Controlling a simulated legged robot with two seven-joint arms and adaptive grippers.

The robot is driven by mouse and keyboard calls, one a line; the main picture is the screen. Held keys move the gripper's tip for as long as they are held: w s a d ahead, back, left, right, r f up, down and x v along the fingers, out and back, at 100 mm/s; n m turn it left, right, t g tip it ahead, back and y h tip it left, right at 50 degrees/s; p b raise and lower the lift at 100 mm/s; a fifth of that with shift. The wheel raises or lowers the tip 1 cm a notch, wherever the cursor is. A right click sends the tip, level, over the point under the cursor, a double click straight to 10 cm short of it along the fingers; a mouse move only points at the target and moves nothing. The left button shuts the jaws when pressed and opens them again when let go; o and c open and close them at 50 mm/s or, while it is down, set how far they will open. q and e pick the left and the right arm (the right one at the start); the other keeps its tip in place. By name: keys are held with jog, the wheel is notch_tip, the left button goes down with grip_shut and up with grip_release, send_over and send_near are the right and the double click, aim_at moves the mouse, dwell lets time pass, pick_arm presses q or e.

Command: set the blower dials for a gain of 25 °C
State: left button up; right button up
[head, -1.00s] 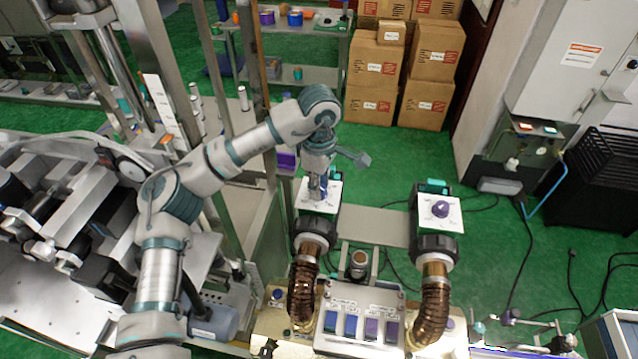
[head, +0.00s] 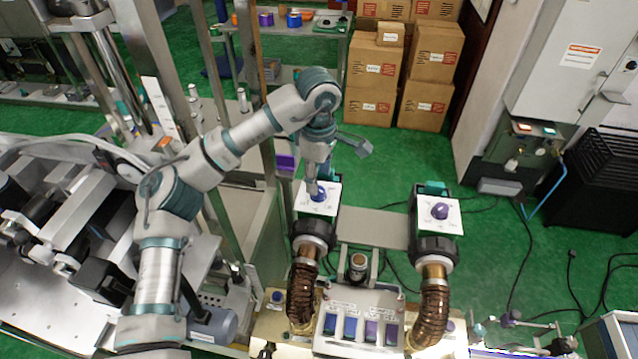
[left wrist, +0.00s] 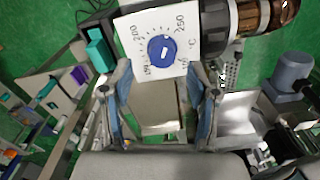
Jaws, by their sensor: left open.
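The left blower's dial is a blue knob (head: 319,195) on a white plate (head: 329,209), facing up. In the left wrist view the blue knob (left wrist: 162,50) has a pale pointer mark, and its plate carries a printed scale in °C with numbers such as 200 and 250. My right gripper is not in view.
Copper hoses (head: 301,293) run from the blowers to a control box (head: 358,318) with blue and purple switches. A metal frame (head: 258,215) stands close to the left of the left blower. A grey bar (head: 376,226) spans the gap between the blowers.

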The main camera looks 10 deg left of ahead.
aim_at(320, 188)
pick_arm(q)
notch_tip(320, 188, up, 8)
jog(key=shift+r, duration=0.15)
